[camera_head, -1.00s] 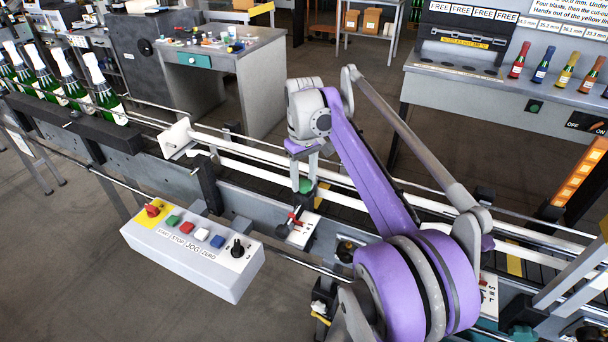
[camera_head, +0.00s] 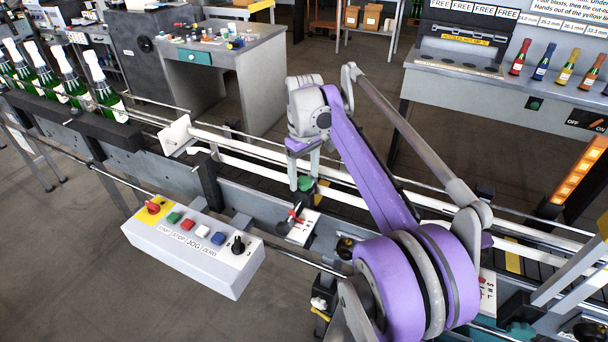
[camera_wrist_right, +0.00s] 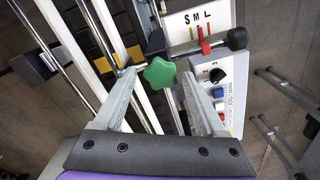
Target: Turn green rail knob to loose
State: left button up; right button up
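The green rail knob (camera_head: 306,183) is a small lobed knob on the conveyor's near side, beside the S M L plate (camera_head: 302,228). In the right wrist view the green knob (camera_wrist_right: 159,73) lies between the two finger ends. My right gripper (camera_head: 304,172) points down over it, fingers apart, with a gap visible on each side of the knob in the wrist view. The fingers partly hide the knob in the head view. A red pointer (camera_wrist_right: 203,42) is by the S M L marks. My left gripper is not in view.
A control box (camera_head: 195,245) with several buttons stands in front of the conveyor. White guide rails (camera_head: 250,165) run along the conveyor past the gripper. Foil-topped green bottles (camera_head: 105,90) stand at the left. A dark clamp bar (camera_wrist_right: 190,45) crosses close to the knob.

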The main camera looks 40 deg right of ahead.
aim_at(304, 180)
jog(key=shift+o, duration=0.2)
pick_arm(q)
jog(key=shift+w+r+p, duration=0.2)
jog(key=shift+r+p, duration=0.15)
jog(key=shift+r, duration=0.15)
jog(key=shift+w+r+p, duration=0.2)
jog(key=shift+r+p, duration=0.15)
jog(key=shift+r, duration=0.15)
pick_arm(e)
notch_tip(304, 180, up, 11)
jog(key=shift+f, duration=0.15)
jog(key=shift+a, duration=0.1)
jog(key=s+a+f+t, duration=0.3)
jog(key=s+a+f, duration=0.6)
jog(key=a+f, duration=0.1)
jog(key=s+a+f+m+t, duration=0.1)
jog(key=s+a+f+t, duration=0.1)
jog(key=s+a+f, duration=0.8)
notch_tip(304, 180, down, 3)
jog(key=shift+f+t, duration=0.2)
jog(key=shift+t, duration=0.2)
